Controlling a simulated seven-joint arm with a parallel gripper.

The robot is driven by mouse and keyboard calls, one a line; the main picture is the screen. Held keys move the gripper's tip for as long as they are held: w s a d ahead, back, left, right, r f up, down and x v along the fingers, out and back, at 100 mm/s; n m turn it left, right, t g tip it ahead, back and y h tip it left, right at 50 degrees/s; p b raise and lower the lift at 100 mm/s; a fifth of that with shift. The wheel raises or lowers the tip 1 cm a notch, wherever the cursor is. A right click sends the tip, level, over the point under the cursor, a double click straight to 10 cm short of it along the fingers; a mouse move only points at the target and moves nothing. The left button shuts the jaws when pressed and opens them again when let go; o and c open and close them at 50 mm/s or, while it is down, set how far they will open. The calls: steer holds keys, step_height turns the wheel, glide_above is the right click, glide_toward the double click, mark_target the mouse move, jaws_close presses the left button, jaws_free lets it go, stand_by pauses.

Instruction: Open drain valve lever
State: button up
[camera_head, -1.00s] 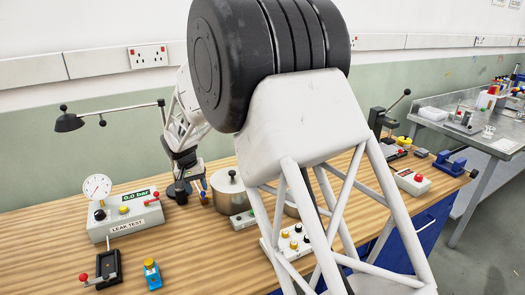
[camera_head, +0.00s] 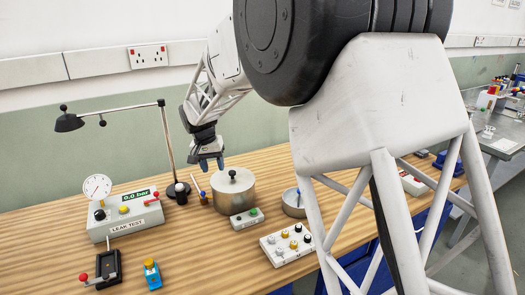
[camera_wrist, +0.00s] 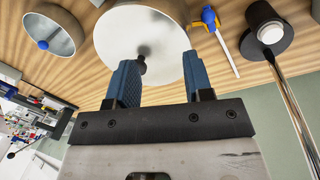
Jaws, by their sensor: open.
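My gripper (camera_head: 209,165) is open and empty, held just above and to the left of the lidded metal pot (camera_head: 233,193). In the wrist view my two blue fingers (camera_wrist: 160,82) stand apart, with the pot (camera_wrist: 112,50) and its black knob (camera_wrist: 140,65) beyond them. I cannot tell for sure which part is the drain valve lever. A small blue-and-yellow piece with a pale stem (camera_wrist: 212,18) lies beside the pot, apart from my fingers.
A desk lamp (camera_head: 181,190) stands behind the pot at left. A button box (camera_head: 246,218), a multi-knob panel (camera_head: 287,244) and a metal bowl (camera_head: 293,203) sit around it. A black lever device (camera_head: 108,268) and a blue block (camera_head: 152,274) lie at front left.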

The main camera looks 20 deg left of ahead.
steer(key=d+r+m, duration=0.2)
steer(key=d+r, duration=0.2)
steer(key=d, duration=0.4)
steer(key=d+r+m, duration=0.2)
steer(key=d+r, duration=0.2)
steer(key=d, duration=0.5)
steer(key=shift+d+r+m+g+y, duration=0.15)
steer(key=shift+r+m+g+y, duration=0.1)
steer(key=shift+m+g+y, duration=0.05)
steer(key=shift+c, duration=1.4)
steer(key=a+f+n+h, duration=0.2)
steer(key=a+f+n, duration=0.3)
steer(key=a, duration=0.8)
steer(key=a+f+n+g+h, duration=0.1)
steer(key=a+f+n, duration=0.4)
steer(key=a, duration=0.8)
step_height(320, 180, down, 4)
steer(key=shift+w+r+g+h, duration=0.25)
steer(key=shift+w+g+h, duration=0.05)
steer(key=shift+w+h, duration=0.1)
